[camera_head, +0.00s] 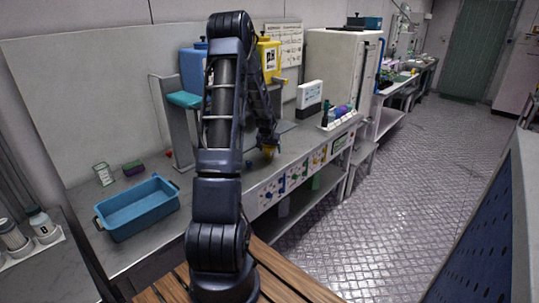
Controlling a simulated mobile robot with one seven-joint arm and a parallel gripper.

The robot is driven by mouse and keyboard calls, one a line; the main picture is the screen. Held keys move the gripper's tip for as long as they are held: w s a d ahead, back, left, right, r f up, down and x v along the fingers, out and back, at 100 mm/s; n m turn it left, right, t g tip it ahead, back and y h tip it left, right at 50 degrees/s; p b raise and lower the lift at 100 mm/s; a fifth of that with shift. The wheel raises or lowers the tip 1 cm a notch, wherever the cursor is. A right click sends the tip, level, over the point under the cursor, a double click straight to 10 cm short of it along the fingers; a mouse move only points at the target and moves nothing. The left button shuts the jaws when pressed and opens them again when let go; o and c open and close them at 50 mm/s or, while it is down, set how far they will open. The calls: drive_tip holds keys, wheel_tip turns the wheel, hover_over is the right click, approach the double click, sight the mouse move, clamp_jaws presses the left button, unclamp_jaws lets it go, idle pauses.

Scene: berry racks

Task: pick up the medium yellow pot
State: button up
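My arm stands in the middle of the view and reaches over the grey counter (210,165). My gripper (268,143) points down at the counter near its front edge. A small yellow object (269,152) shows right at the fingertips. It may be the medium yellow pot, but it is too small and too covered to be sure. I cannot tell whether the fingers are around it or only above it.
A blue container (192,72) and teal-topped stand (184,100) are behind my arm. A tray of bottles (340,119) sits at right. The floor at right is clear.

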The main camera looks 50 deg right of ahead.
drive_tip(key=c, duration=0.8)
drive_tip(key=shift+r, duration=0.1)
